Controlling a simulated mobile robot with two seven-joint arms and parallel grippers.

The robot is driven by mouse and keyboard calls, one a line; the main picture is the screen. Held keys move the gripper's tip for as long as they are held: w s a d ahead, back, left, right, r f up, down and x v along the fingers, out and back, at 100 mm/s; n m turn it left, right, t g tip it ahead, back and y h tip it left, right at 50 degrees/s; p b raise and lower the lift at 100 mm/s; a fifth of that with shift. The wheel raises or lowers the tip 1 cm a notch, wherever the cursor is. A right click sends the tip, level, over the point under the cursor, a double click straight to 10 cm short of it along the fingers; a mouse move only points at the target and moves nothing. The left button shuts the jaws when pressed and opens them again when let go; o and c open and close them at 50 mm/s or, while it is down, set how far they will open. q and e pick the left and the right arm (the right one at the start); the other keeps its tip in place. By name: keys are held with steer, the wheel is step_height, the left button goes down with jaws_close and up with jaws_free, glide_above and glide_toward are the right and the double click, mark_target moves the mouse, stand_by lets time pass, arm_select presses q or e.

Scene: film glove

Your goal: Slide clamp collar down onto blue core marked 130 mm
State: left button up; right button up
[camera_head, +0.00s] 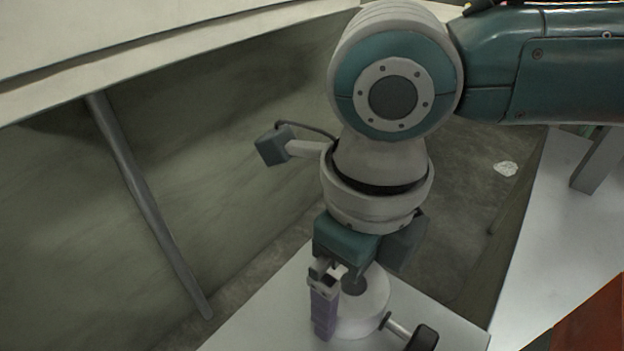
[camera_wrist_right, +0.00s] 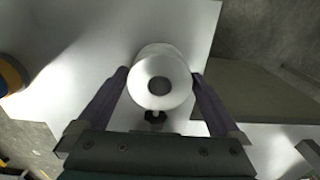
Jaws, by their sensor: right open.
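A white round piece (camera_head: 364,304) with a dark central hole stands on the white table under my right gripper. A side stem with a black knob (camera_head: 423,338) sticks out of it, so it looks like the clamp collar. In the right wrist view the white piece (camera_wrist_right: 158,98) lies between the two purple fingers of my right gripper (camera_wrist_right: 160,74), with its black knob (camera_wrist_right: 155,117) below. The fingers are apart, one on each side; I cannot tell whether they touch it. No 130 mm marking is readable. My left gripper is out of view.
A blue and yellow round object (camera_wrist_right: 10,76) is cut off at the left edge of the right wrist view. In the head view, a grey pole (camera_head: 150,205) leans at left, another white surface (camera_head: 560,230) lies at right, and an orange-red object (camera_head: 598,315) fills the lower right corner.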

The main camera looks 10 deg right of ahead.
steer(key=shift+r, duration=0.1)
jaws_close()
stand_by(0.6)
